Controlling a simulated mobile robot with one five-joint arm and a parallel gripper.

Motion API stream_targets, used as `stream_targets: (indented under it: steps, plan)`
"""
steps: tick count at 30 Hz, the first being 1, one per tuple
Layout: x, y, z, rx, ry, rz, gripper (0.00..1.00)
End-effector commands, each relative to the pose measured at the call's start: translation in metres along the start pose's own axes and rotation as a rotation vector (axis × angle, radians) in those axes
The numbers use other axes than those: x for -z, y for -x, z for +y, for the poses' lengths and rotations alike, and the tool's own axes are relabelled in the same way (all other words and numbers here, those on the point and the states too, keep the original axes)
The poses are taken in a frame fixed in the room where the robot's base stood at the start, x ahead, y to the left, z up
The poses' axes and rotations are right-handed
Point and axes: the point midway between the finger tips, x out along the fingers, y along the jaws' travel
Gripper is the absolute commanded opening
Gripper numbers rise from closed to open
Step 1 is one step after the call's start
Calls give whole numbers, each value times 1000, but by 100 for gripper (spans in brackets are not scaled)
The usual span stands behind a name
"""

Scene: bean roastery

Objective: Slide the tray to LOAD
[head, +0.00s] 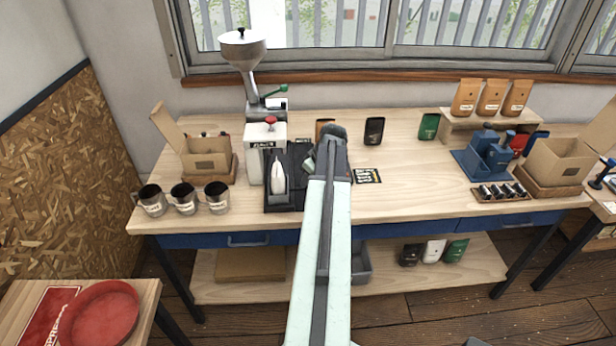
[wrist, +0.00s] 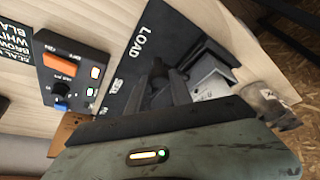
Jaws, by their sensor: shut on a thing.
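The black base (head: 282,203) lies on the bench to the left of my arm in the head view. In the wrist view the black base (wrist: 128,78) carries the white words LOAD and SEAL. A pale pouch (head: 278,180) stands upright over the base. My gripper (head: 328,138) is beside the pouch, to its right. In the wrist view my gripper (wrist: 172,88) is shut on a dark part over the base, which I take to be the tray's handle. The jaws and dark parts hide the exact contact and most of the tray.
Metal cups (head: 184,199) and an open carton (head: 207,160) are at left.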

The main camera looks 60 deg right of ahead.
Motion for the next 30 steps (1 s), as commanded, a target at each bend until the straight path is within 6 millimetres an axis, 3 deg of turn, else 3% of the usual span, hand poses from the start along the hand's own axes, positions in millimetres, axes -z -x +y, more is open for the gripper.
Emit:
stream_targets:
  steps: [6,7,9,20,23,30]
  plan:
    - [-6,0,-2,7,-1,-15,0]
    - [-6,0,-2,7,-1,-15,32]
    - [-6,0,-2,8,-1,-15,48]
    - [-3,3,-2,7,0,-9,48]
    - [-2,13,-2,7,-1,-9,48]
    - [0,58,-2,7,-1,-10,48]
